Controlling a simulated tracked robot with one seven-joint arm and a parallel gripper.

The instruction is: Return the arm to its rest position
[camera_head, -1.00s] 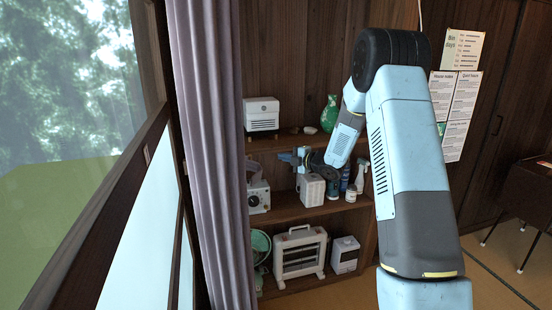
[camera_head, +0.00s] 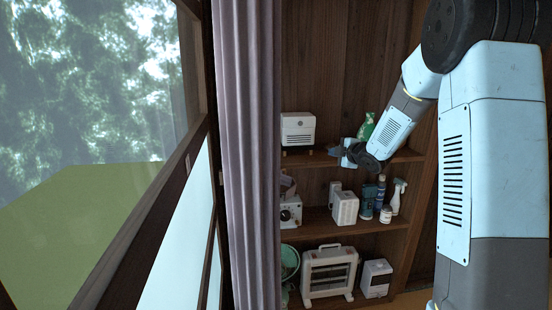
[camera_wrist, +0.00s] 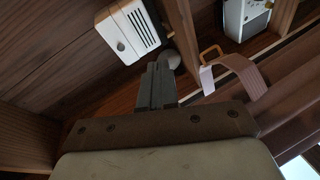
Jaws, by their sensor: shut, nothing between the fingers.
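My arm rises along the right side of the head view and bends at a dark joint, its forearm reaching down and left toward the wooden shelf unit. My gripper (camera_head: 338,151) is in front of the upper shelf, to the right of and below a white box-shaped device (camera_head: 298,129). In the wrist view my gripper (camera_wrist: 159,68) is shut and empty. Beyond its fingers is a small rounded grey object (camera_wrist: 169,59). The white device (camera_wrist: 128,30) also shows there, at the upper left of the fingers.
The middle shelf (camera_head: 312,219) holds a white box (camera_head: 345,208), bottles, a spray bottle (camera_head: 397,196) and a camera-like device (camera_head: 290,211). A heater (camera_head: 328,272) stands below. A green vase (camera_head: 366,127) is partly behind my forearm. A curtain (camera_head: 250,150) hangs left of the shelves.

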